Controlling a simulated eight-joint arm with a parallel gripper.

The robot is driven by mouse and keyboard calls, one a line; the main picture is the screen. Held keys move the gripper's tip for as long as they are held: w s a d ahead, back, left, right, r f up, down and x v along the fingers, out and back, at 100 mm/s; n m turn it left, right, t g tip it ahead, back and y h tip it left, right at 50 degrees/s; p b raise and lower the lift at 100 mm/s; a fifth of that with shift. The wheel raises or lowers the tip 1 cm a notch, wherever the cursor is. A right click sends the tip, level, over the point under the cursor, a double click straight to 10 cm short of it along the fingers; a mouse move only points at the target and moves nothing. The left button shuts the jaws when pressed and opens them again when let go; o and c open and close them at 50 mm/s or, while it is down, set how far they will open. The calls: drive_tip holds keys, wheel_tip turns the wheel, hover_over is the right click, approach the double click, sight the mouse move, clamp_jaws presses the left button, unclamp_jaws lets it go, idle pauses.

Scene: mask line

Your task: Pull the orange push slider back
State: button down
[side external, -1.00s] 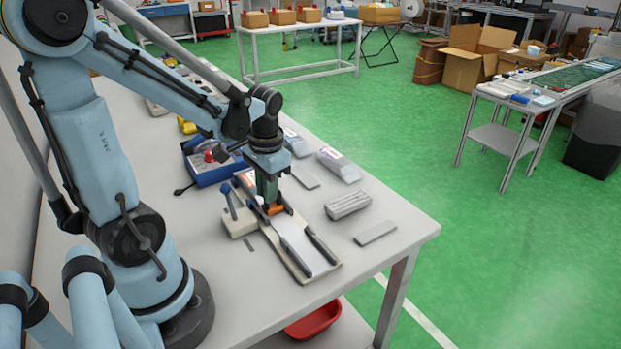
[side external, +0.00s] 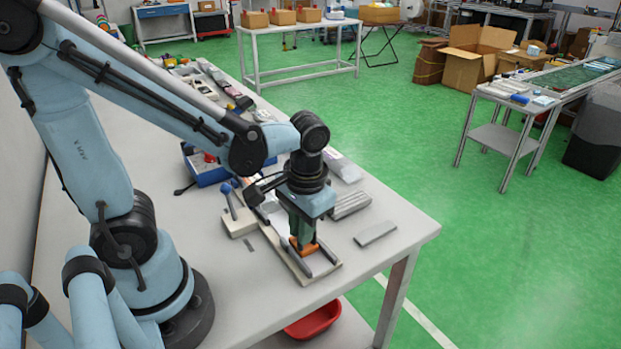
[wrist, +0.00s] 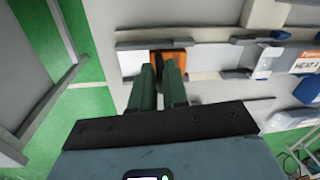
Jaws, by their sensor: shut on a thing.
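The orange push slider (side external: 303,246) sits between the dark side rails of a pale track fixture (side external: 291,266), close to the fixture's front end near the table edge. It also shows in the wrist view (wrist: 177,58), partly hidden behind my fingers. My gripper (side external: 304,240) points down over the slider, its green fingers shut on it. In the wrist view my gripper (wrist: 166,72) has both fingertips at the orange block, close together. The fixture's blue-handled lever (side external: 227,189) stands at its rear left.
A blue box (side external: 207,174) stands behind the fixture. A stack of grey strips (side external: 350,204) and a flat grey piece (side external: 375,234) lie to the right. A red bin (side external: 313,320) is below the table's front edge. The table's front right corner is clear.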

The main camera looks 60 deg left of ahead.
drive_tip(key=shift+d, duration=1.25)
drive_tip(key=shift+w, duration=0.1)
drive_tip(key=c, duration=1.1)
unclamp_jaws()
drive_tip(key=shift+r, duration=0.1)
drive_tip(key=shift+d+r, duration=0.2)
drive_tip(key=shift+r, duration=1.8)
drive_tip(key=shift+d+r, duration=0.15)
drive_tip(key=shift+r, duration=1.8)
drive_tip(key=shift+d+r, duration=0.2)
drive_tip(key=shift+r, duration=1.8)
drive_tip(key=a+f+t, duration=0.1)
drive_tip(key=t, duration=0.1)
drive_tip(key=w+a+f+m+t, duration=0.1)
drive_tip(key=w+a+f+t+h, duration=0.1)
drive_tip(key=t, duration=0.1)
drive_tip(key=shift+w+a+f+m+t, duration=0.15)
drive_tip(key=shift+a+f+m+t, duration=0.15)
drive_tip(key=shift+a+f, duration=0.1)
drive_tip(key=shift+w+a+f+t, duration=0.15)
drive_tip(key=shift+w+a+t, duration=0.3)
drive_tip(key=shift+t, duration=0.45)
